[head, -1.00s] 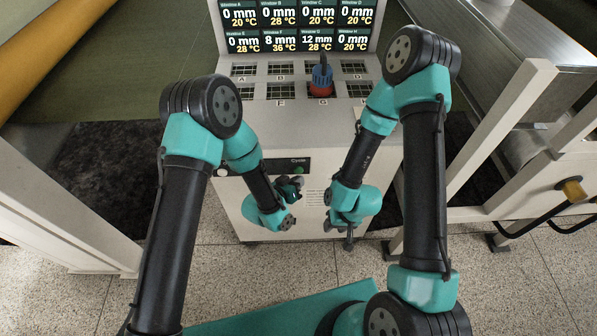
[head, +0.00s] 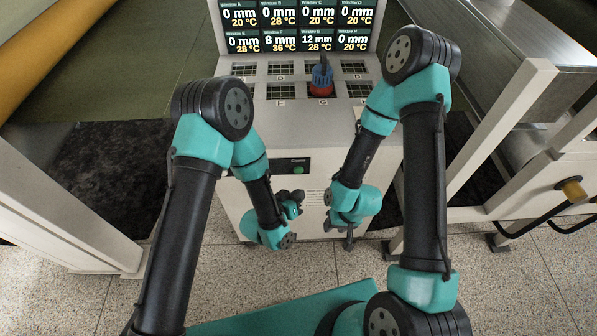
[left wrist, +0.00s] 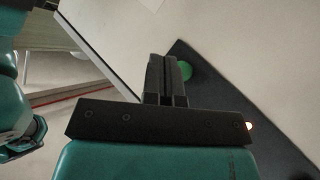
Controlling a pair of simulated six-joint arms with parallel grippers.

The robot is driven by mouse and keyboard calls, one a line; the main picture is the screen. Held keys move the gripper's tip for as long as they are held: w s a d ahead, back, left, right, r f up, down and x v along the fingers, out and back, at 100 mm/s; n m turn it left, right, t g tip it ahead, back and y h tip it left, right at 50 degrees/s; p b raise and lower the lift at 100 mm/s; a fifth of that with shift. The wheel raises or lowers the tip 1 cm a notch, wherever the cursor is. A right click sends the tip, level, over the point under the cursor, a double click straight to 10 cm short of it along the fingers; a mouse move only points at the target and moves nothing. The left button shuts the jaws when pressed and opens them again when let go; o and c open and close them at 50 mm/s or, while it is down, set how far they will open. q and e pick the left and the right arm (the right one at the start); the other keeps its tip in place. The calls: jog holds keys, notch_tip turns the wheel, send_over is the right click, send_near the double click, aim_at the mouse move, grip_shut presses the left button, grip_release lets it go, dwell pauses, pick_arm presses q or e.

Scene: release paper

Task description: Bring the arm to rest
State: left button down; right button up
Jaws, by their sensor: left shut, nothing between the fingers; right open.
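My left gripper (head: 294,197) hangs in front of the white machine's front panel, below the green button, and holds nothing. In the left wrist view its two dark fingers (left wrist: 165,80) are shut against each other. My right gripper (head: 349,240) points down in front of the same panel, lower and to the right. It is small in the head view and its fingers are partly hidden by its wrist. It is apart from the left gripper.
The white machine (head: 300,143) has a display (head: 298,27) and several grid windows on top. A blue and red object (head: 321,78) stands at one window. A green button (head: 298,170) is on its front; it also shows in the left wrist view (left wrist: 186,70). White frame posts stand either side.

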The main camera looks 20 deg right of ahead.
dwell(0.5)
pick_arm(q)
jog(key=a+f+n+g+y, duration=0.1)
jog(key=a+f+n+y, duration=0.15)
jog(key=a, duration=0.85)
jog(key=a+f+n+g+y, duration=0.2)
jog(key=a+f+y, duration=0.15)
jog(key=a, duration=0.65)
jog(key=s+a+n+g+y, duration=0.2)
jog(key=s+a+n+g, duration=0.1)
jog(key=s+a, duration=0.7)
jog(key=a+g, duration=0.1)
jog(key=a, duration=0.3)
jog(key=shift+s+a+f, duration=0.2)
jog(key=shift+f, duration=0.05)
dwell(3.7)
